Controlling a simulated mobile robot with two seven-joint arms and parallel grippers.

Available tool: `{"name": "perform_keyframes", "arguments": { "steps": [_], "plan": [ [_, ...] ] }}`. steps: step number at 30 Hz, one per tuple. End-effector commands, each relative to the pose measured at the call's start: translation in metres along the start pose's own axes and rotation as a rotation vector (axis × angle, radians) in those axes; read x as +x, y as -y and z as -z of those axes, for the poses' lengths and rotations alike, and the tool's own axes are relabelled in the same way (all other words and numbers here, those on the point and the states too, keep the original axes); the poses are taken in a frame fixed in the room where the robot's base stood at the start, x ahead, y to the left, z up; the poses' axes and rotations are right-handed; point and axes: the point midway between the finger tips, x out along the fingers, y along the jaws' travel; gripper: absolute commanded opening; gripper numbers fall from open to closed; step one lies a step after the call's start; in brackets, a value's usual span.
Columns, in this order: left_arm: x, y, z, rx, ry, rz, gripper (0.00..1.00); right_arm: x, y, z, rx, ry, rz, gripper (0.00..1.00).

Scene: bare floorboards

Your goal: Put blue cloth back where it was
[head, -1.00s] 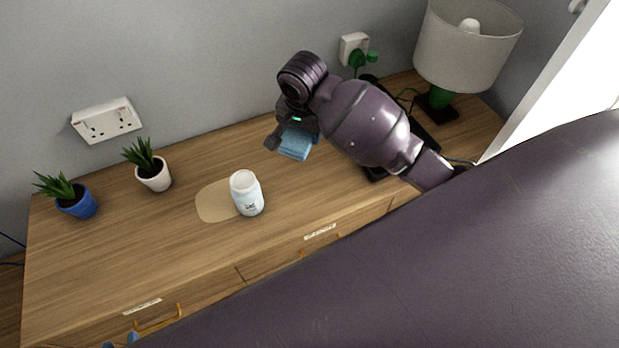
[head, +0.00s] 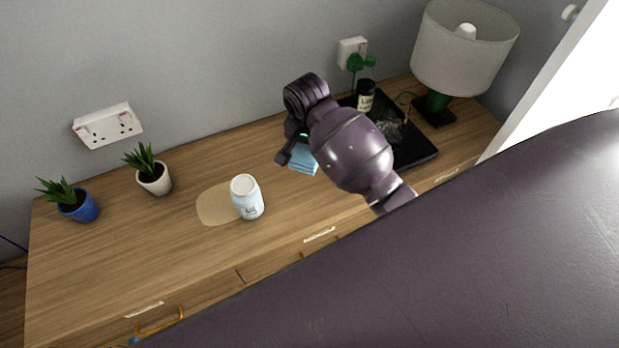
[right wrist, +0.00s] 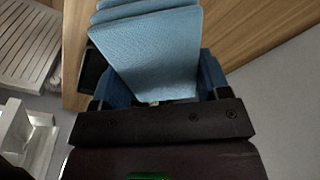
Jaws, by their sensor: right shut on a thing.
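The folded blue cloth (head: 303,158) is at my right gripper (head: 292,150), over the back middle of the wooden dresser top. In the right wrist view the cloth (right wrist: 158,55) sits between the blue fingers of my right gripper (right wrist: 158,88), which is shut on it. The arm hides part of the cloth in the head view, and I cannot tell whether its lower edge touches the wood. My left gripper is not in view.
A white jar (head: 247,197) stands beside a pale patch (head: 214,204) on the dresser top (head: 130,240). Two potted plants (head: 154,178) (head: 77,206) stand at the left. A black tray (head: 420,150) with a dark bottle (head: 365,96) and a lamp (head: 464,45) are at the right.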

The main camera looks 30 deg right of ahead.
Motion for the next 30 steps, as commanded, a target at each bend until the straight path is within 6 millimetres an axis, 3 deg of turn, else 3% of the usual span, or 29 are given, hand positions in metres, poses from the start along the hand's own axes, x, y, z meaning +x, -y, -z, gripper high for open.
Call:
{"name": "perform_keyframes", "arguments": {
  "steps": [12,30],
  "plan": [
    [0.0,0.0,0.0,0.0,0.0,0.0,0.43,0.085,0.0,-0.011,0.0,0.001,0.0,0.31],
    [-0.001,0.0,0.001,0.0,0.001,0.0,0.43,0.14,0.001,-0.018,0.0,-0.001,0.002,0.31]
  ]
}}
